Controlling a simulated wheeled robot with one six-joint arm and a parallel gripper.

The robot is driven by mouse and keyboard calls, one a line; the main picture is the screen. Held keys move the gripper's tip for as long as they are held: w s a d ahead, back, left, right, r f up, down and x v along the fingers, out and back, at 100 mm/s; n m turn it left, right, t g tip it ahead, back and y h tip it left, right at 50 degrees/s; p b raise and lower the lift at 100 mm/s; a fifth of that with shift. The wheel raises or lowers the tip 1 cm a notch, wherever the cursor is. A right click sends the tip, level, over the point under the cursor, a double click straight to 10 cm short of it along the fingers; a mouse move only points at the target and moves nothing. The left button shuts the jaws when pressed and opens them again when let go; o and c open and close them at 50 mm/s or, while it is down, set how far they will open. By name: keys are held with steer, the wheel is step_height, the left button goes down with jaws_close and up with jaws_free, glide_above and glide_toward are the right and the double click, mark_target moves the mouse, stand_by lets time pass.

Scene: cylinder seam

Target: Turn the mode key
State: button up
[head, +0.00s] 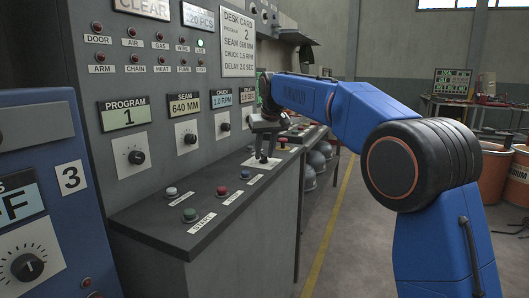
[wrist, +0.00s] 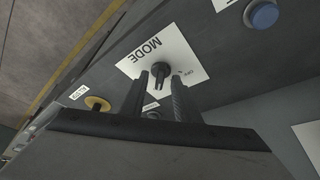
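The mode key is a small dark key switch on a white plate marked MODE. In the wrist view the key (wrist: 160,70) stands up from the plate (wrist: 184,52), with a small "OFF" label on its right side. My gripper (wrist: 160,88) is open, with one dark finger on each side of the key and the tips close to it. Whether either finger touches it I cannot tell. In the head view my gripper (head: 264,152) points down over the white plate (head: 254,165) on the console ledge; the key itself is mostly hidden there.
The upright panel (head: 90,60) with dials and lamps rises behind. Open floor (head: 340,220) lies right of the console.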

jaws_close()
steer(key=shift+n, duration=0.3)
steer(key=n+g+y, duration=0.1)
steer(key=n, duration=0.3)
steer(key=shift+w+d, duration=0.15)
steer(key=shift+n+g+y, duration=0.5)
steer(key=shift+n+g, duration=0.3)
steer(key=shift+n, duration=1.2)
jaws_free()
